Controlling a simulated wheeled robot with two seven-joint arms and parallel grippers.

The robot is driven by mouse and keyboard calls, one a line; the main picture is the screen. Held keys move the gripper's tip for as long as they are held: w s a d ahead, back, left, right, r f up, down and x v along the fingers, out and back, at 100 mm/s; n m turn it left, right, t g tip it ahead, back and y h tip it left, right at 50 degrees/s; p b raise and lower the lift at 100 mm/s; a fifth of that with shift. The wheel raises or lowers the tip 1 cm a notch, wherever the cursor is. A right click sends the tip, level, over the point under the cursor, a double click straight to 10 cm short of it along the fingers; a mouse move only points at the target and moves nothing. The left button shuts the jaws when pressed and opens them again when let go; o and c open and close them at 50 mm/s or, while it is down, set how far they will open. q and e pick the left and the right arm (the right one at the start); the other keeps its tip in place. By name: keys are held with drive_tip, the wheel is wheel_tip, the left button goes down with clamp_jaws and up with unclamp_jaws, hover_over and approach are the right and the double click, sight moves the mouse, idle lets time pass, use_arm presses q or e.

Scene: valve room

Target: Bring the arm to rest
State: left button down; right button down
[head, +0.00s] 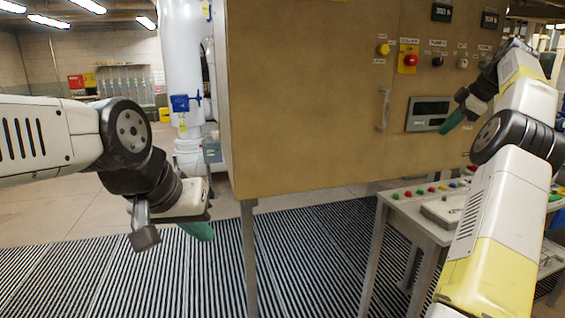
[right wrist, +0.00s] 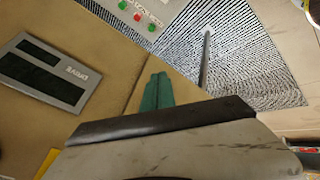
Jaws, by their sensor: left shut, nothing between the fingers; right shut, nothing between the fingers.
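My left gripper (head: 200,231) hangs low at the left of the head view, its green fingers shut and empty in front of the striped floor. My right gripper (head: 451,124) is at the upper right, in front of the tan control cabinet (head: 300,100), near its display panel. In the right wrist view the green fingers of my right gripper (right wrist: 157,90) lie side by side, shut with nothing between them. I cannot tell how far they are from the cabinet face.
A display (head: 429,113), a handle (head: 383,110) and a red emergency button (head: 409,60) are on the cabinet. A button desk (head: 425,215) stands below right. A white pipe (head: 183,60) stands left of the cabinet. Striped matting (head: 300,260) covers the floor.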

drive_tip(key=s+a+r+m, duration=0.1)
drive_tip(key=a+r, duration=0.2)
drive_tip(key=a, duration=0.4)
drive_tip(key=s+a+r+m, duration=0.1)
drive_tip(key=a+r+m, duration=0.1)
drive_tip(key=a, duration=0.5)
drive_tip(key=s+a+m+h, duration=0.1)
drive_tip(key=s+a+m, duration=0.2)
drive_tip(key=s+a, duration=0.7)
drive_tip(key=s+a+f+m, duration=0.2)
drive_tip(key=s+f, duration=0.3)
drive_tip(key=s, duration=0.3)
drive_tip(key=s+a+f+m, duration=0.2)
drive_tip(key=s+a+f, duration=0.3)
drive_tip(key=s, duration=0.3)
drive_tip(key=s+a+f+m, duration=0.3)
drive_tip(key=s+a+f, duration=0.1)
drive_tip(key=s, duration=0.4)
drive_tip(key=shift+s+a+f, duration=0.2)
drive_tip(key=shift+f, duration=0.6)
